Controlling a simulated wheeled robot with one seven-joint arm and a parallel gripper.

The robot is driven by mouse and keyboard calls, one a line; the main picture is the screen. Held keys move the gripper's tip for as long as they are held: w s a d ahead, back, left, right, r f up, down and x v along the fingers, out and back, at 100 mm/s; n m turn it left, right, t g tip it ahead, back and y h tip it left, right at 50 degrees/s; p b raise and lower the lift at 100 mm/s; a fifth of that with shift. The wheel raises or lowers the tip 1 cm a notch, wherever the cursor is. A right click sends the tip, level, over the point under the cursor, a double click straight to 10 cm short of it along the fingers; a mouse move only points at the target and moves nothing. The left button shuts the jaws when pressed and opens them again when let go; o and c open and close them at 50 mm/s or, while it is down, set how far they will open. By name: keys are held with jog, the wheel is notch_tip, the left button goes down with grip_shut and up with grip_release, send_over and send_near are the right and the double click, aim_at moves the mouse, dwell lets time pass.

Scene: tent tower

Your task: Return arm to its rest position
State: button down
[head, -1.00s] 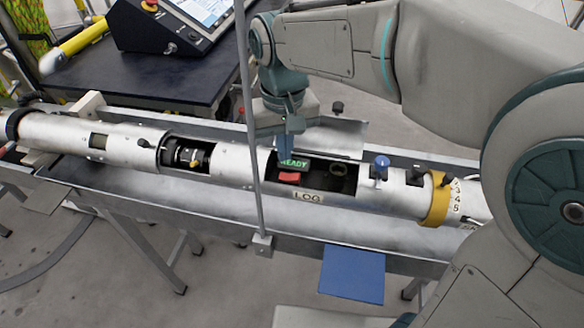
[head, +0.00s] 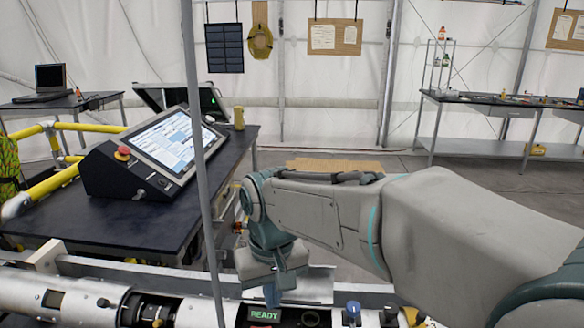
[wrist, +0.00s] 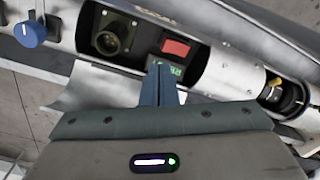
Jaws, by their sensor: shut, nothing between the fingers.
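My gripper (head: 272,292) hangs at the end of my arm, just above the open bay of the silver tube, in the head view. In the wrist view its blue fingers (wrist: 160,78) are shut together with nothing between them. They point at the bay, close to a green lit display and a red button (wrist: 176,48). Whether the fingertips touch anything cannot be told. The display (head: 264,315) reads READY in the head view. My arm reaches in from the right, bent and extended over the tube.
A silver tube (head: 75,297) lies in a metal trough along the bottom. A thin grey pole (head: 199,150) stands in front. A console (head: 160,150) sits on a dark table (head: 100,215) at left. A blue knob (wrist: 30,32) sticks up from the tube. Open floor lies behind my arm.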

jog(key=s+d+f+m+t, duration=0.1)
jog(key=s+d+f+m, duration=0.1)
jog(key=d, duration=0.7)
jog(key=s+d+f+m+t, duration=0.1)
jog(key=s+d, duration=0.4)
jog(key=d, duration=0.5)
jog(key=shift+s+d+f+m+t, duration=0.15)
jog(key=shift+s+f+m+t, duration=0.15)
jog(key=shift+f+m, duration=0.5)
